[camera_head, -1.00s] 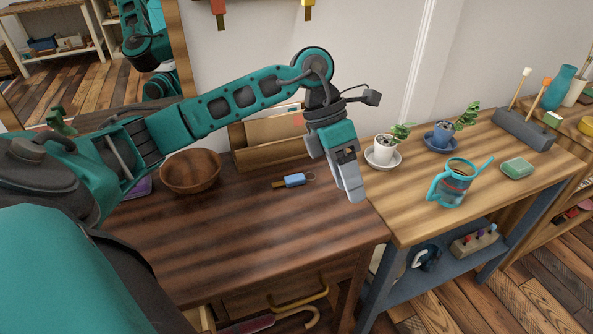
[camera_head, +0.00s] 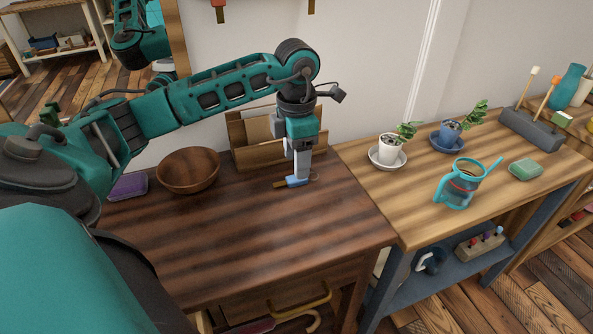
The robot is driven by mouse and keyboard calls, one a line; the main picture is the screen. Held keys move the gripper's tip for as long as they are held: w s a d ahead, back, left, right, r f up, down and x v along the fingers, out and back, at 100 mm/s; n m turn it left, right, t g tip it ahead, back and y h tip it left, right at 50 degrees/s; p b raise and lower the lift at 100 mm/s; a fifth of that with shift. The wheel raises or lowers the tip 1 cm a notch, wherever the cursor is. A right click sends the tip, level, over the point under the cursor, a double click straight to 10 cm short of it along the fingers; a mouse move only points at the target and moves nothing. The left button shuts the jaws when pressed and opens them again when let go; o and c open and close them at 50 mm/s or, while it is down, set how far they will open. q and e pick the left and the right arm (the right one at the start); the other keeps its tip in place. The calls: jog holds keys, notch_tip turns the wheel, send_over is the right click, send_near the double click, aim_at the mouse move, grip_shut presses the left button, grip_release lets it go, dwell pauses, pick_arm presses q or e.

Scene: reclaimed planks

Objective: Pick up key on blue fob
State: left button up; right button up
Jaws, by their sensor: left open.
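The key on the blue fob (camera_head: 296,183) lies on the dark wooden desk (camera_head: 250,235), in front of the letter holder. Its brown end points left and a ring shows at its right. My left gripper (camera_head: 302,176) points down directly over the fob, with its fingertips at or just above it. The fingers cover part of the fob, and I cannot tell if they touch it. The left gripper is open. My right gripper does not show.
A wooden bowl (camera_head: 188,171) and a purple item (camera_head: 128,186) stand to the left. A wooden letter holder (camera_head: 245,150) is right behind the gripper. The desk front is clear.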

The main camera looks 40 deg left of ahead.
aim_at(291, 180)
pick_arm(q)
jog(key=f, duration=0.4)
jog(key=shift+w+a+f, duration=0.2)
jog(key=shift+w+f, duration=0.05)
jog(key=shift+f, duration=0.1)
jog(key=shift+c, duration=0.4)
grip_shut()
